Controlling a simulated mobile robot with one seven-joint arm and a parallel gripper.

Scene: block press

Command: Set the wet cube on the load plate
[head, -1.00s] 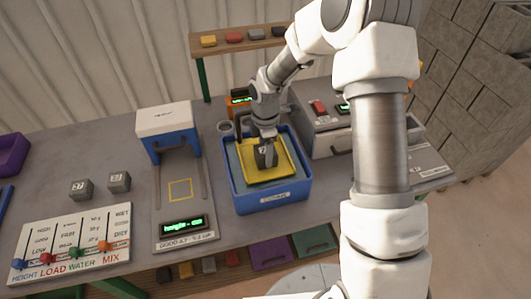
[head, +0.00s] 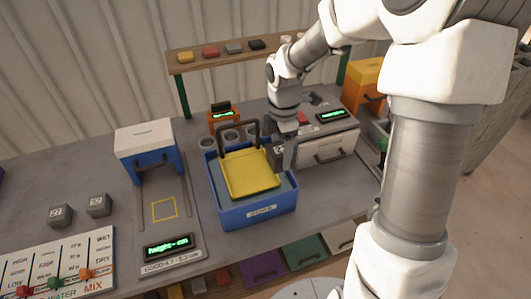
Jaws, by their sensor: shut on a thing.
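My gripper (head: 287,145) is shut on a dark grey cube (head: 278,154) and holds it over the right rim of the blue soak tub (head: 259,216). The cube has a small pale label that I cannot read clearly. The yellow tray (head: 250,174) with its dark handle sits in the tub and is empty. I cannot make out a load plate for certain. A grey machine with a front handle (head: 327,149) stands right of the gripper, partly hidden behind it.
Two grey cubes, one at the left (head: 61,215) and one beside it (head: 99,205), stand on the bench. The blue and white height gauge (head: 148,152) has a yellow square outline (head: 164,210) in front. An orange device (head: 366,82) stands at the back right.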

